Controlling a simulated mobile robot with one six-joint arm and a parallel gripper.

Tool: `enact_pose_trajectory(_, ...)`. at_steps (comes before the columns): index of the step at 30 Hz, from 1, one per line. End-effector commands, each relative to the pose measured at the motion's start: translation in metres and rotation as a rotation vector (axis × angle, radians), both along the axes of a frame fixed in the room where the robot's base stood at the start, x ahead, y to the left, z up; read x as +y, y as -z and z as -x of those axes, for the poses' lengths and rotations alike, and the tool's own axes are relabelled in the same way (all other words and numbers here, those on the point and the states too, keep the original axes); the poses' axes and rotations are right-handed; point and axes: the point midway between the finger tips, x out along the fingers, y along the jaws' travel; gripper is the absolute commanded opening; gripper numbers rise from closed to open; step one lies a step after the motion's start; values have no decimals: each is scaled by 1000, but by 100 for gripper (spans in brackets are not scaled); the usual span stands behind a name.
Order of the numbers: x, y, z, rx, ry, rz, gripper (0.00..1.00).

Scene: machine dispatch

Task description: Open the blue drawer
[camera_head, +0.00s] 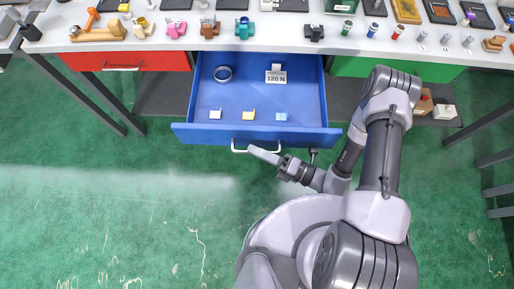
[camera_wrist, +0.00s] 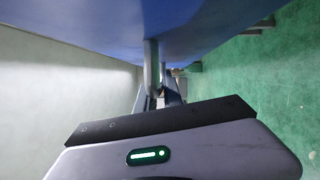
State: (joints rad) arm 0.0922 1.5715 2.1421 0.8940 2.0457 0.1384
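The blue drawer (camera_head: 247,131) is pulled well out from under the bench in the head view, and its inside shows. Its pale bar handle (camera_head: 237,149) is on the front face; a handle post also shows in the wrist view (camera_wrist: 152,62). My gripper (camera_head: 264,154) is at the handle, just in front of the drawer. In the wrist view my fingers (camera_wrist: 160,97) are around or beside the handle, below the blue drawer front (camera_wrist: 110,25). Whether they grip the bar is hidden.
A red drawer (camera_head: 150,61) to the left and a green drawer front (camera_head: 348,67) to the right are shut. The bench top (camera_head: 262,31) holds many small parts. Table legs (camera_head: 85,92) stand at the left. The green floor (camera_head: 110,210) in front is clear.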

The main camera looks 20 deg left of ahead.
Motion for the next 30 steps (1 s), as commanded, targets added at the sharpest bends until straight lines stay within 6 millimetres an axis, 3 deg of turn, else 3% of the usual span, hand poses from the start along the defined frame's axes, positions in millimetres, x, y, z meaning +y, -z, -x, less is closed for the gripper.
enact_pose_trajectory(1,0,0,0,0,0,0,21)
enact_pose_trajectory(3,0,0,0,0,0,0,33)
enact_pose_trajectory(19,-6,0,0,-1,2,0,33)
enact_pose_trajectory(23,-31,0,3,0,9,0,33)
enact_pose_trajectory(30,-99,5,13,-3,10,1,33)
